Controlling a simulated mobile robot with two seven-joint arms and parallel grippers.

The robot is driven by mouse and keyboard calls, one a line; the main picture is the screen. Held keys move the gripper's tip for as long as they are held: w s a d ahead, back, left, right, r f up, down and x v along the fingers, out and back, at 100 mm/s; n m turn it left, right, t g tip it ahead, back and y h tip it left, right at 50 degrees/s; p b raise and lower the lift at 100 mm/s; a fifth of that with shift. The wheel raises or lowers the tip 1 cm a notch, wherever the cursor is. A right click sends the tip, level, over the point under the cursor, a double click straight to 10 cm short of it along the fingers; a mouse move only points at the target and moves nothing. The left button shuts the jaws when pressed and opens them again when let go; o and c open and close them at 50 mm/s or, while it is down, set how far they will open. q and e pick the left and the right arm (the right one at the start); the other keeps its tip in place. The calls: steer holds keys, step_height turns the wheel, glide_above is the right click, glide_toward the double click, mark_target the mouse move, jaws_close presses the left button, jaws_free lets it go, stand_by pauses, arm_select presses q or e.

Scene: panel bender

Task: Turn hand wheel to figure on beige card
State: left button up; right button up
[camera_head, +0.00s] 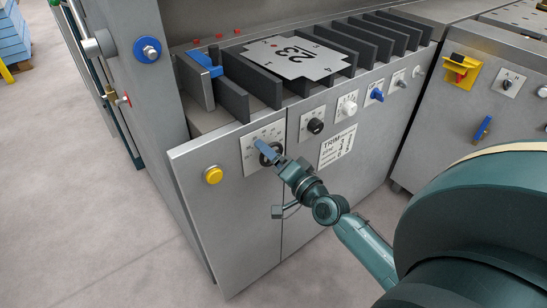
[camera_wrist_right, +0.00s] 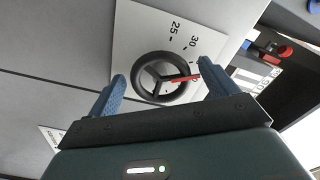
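The hand wheel (camera_wrist_right: 163,78) is black with spokes, on a pale dial plate (camera_wrist_right: 135,35) that shows the figures 25 and 30. A red pointer (camera_wrist_right: 180,79) on it points right in the wrist view, past the 30; any figure there is not readable. The wheel also shows in the head view (camera_head: 271,153), partly hidden by my right gripper (camera_head: 266,148). That gripper is open, its blue fingers (camera_wrist_right: 160,92) on either side of the wheel. A whitish card (camera_head: 338,147) headed TRIM is right of the wheel; its smaller print is unclear. My left gripper is not in view.
A yellow button (camera_head: 213,175) is left of the wheel. A black knob (camera_head: 316,126), a white knob (camera_head: 349,108) and a blue knob (camera_head: 377,96) line the panel to the right. A marked sheet (camera_head: 293,57) lies on the machine top. The floor in front is clear.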

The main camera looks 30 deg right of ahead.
steer(key=shift+s, duration=0.1)
steer(key=s+d, duration=0.1)
steer(key=s, duration=1.2)
steer(key=shift+b, duration=0.4)
